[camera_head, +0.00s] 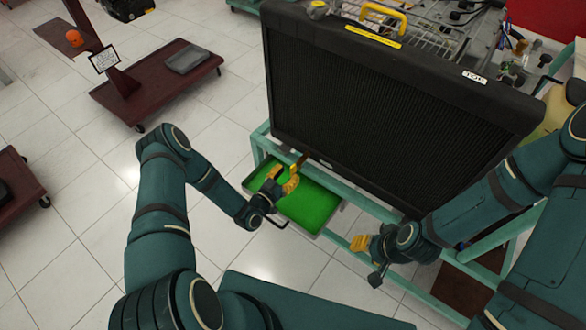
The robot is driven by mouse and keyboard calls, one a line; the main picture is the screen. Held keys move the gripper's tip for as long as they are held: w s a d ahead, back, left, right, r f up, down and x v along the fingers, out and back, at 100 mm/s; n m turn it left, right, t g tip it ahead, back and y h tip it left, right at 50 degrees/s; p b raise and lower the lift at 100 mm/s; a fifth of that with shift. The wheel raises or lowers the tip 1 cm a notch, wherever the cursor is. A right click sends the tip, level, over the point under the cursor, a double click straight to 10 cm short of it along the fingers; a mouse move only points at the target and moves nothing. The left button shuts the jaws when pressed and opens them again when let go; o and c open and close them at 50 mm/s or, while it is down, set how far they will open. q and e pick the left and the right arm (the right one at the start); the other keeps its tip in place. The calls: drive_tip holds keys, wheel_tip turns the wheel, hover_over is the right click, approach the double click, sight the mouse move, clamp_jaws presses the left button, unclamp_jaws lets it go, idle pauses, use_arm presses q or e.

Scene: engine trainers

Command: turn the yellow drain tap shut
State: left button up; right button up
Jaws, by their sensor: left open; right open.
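The black radiator (390,115) stands on a pale green frame. A small brownish-yellow piece (299,163) shows at its lower left edge, which looks like the drain tap; it is too small to tell how its handle is turned. My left gripper (286,177) has its yellow fingers apart, just below and left of that piece. I cannot tell whether they touch it. My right gripper (360,243) is held lower right, in front of the frame, apart from the tap, with no object visible in it.
A bright green drip tray (310,206) lies under the radiator's left side, below my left gripper. The pale green frame rail (357,197) runs along the radiator's lower edge. Dark red wheeled stands (150,92) are at the left. Tiled floor between is free.

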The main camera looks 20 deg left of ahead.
sight(291, 170)
use_arm(q)
drive_tip(key=shift+x, duration=1.6)
clamp_jaws()
